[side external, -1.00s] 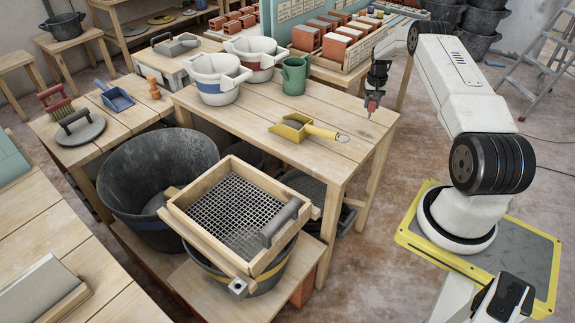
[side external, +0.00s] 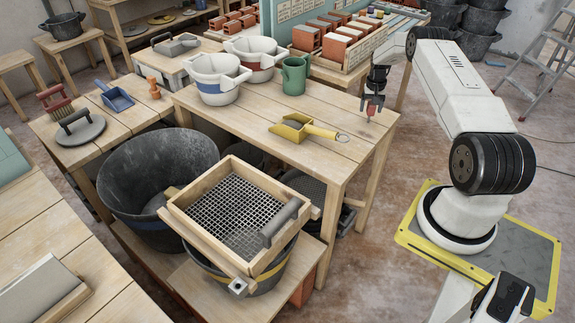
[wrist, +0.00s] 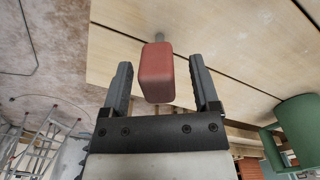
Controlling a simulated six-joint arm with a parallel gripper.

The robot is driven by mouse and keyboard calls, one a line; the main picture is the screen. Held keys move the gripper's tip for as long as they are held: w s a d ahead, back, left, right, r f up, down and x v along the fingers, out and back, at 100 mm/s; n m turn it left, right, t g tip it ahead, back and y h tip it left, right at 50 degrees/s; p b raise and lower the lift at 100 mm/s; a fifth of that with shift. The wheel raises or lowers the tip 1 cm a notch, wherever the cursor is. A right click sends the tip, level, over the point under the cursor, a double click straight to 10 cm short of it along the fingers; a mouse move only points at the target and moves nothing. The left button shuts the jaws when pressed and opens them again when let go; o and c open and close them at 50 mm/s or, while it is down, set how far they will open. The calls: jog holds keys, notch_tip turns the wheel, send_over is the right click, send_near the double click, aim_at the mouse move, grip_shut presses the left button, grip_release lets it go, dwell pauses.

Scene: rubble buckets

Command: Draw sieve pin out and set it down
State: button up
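The sieve pin (side external: 370,112), with a red block handle and a short grey metal end, is at the right corner of the middle workbench. Its red handle (wrist: 157,72) lies between my fingers in the wrist view, with a gap on each side. My gripper (side external: 372,104) is open around it, pointing down. The metal end points at the bench top; whether it touches the wood is hard to tell. The wooden sieve (side external: 192,230) with wire mesh and a grey handle rests on a dark bucket, with a metal bracket (side external: 238,287) at its front corner.
A yellow scoop (side external: 291,129) lies left of my gripper on the bench. A green jug (side external: 294,76) and white buckets (side external: 214,88) stand further back; the jug also shows in the wrist view (wrist: 299,120). A brick tray (side external: 352,54) is behind. Bare wood surrounds the pin.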

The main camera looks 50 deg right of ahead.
jog(key=shift+r, duration=0.2)
jog(key=shift+r, duration=3.75)
